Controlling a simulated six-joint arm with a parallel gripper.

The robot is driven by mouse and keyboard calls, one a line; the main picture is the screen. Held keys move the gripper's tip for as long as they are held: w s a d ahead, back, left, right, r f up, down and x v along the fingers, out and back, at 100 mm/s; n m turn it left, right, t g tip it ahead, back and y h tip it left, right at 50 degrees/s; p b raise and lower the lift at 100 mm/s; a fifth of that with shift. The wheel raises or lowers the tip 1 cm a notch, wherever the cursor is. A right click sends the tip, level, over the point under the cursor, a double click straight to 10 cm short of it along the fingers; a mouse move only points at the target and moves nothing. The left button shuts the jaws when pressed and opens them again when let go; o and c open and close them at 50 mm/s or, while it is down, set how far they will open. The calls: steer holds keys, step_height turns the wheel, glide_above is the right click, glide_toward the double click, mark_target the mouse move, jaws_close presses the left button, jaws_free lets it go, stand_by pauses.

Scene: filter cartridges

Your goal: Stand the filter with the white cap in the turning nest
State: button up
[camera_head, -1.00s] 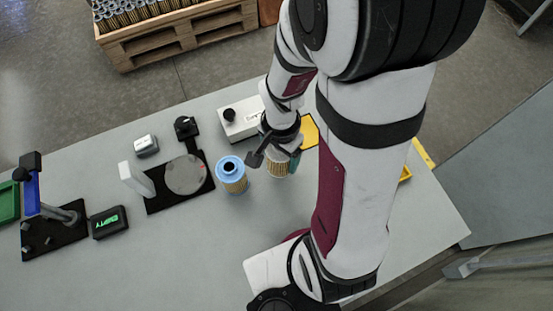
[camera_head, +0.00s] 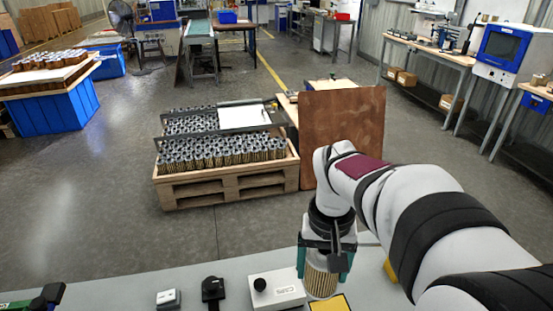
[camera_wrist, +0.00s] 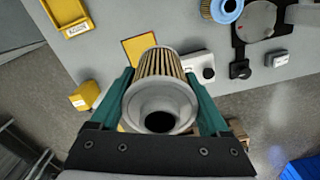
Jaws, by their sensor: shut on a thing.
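My gripper (camera_head: 327,262) is shut on a pleated tan filter (camera_head: 322,283). In the wrist view, the filter (camera_wrist: 160,68) sits between the green fingers (camera_wrist: 161,100), its pale grey-white end cap with a dark central hole facing the camera. The head view shows it roughly upright at the near table; whether its lower end touches the table I cannot tell. The turning nest, a grey disc (camera_wrist: 257,20) on a dark base, is at the upper right of the wrist view, apart from my gripper. The nest is outside the current head view.
A blue-capped filter (camera_wrist: 225,7) stands beside the nest. A white box with a black knob (camera_head: 278,290) is just left of my gripper. A yellow square (camera_head: 330,303) lies close by. A yellow tray (camera_wrist: 68,15) and yellow block (camera_wrist: 85,96) are also on the table.

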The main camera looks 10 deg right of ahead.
steer(key=w+a+r+n, duration=0.1)
steer(key=w+a, duration=0.4)
steer(key=a, duration=0.6)
steer(key=shift+s+a+f+m, duration=0.5)
steer(key=shift+a+f+m, duration=1.45)
steer(key=shift+a+f, duration=0.75)
steer(key=shift+s+a+f+m, duration=0.55)
steer(key=shift+a+f+m, duration=1.5)
steer(key=shift+f, duration=1.1)
steer(key=shift+s+a+f+m, duration=0.5)
steer(key=shift+a+f+m, duration=1.3)
steer(key=shift+a+f, duration=0.95)
steer(key=shift+d+f, duration=0.15)
steer(key=shift+f, duration=0.5)
steer(key=o, duration=1.3)
